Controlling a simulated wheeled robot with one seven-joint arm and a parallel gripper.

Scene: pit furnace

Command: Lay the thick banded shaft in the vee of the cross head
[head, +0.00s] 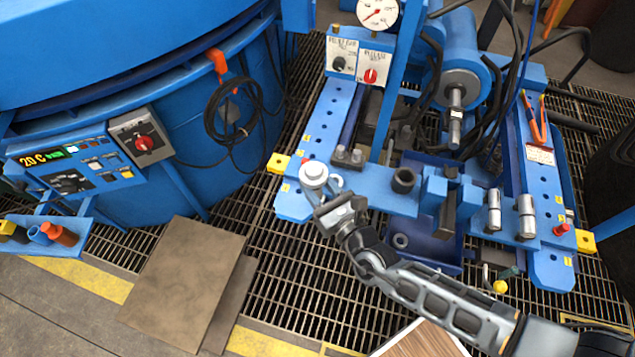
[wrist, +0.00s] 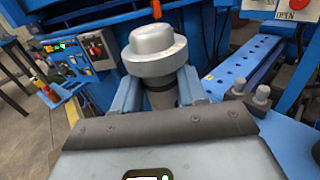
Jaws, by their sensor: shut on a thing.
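My gripper (head: 324,192) is shut on a silver stepped piece (head: 313,171) with a broad round collar, over the left end of the blue cross beam. In the wrist view the gripper (wrist: 161,94) has its fingers on either side of this silver piece (wrist: 153,48); its lower part is dark and partly hidden. I cannot tell whether it touches the beam. Two silver banded shafts stand upright at the right, a thinner one (head: 494,211) and a thicker one (head: 526,216). Blue upright blocks (head: 433,191) stand on the cross head (head: 375,189), with a gap between them.
A dark round socket (head: 403,181) sits on the beam. The ram (head: 456,105) points toward the blocks from behind. Hoses, a gauge post and orange-handled pliers (head: 533,118) crowd the back. The blue furnace (head: 180,130) stands at the left. Open grating (head: 290,270) lies in front.

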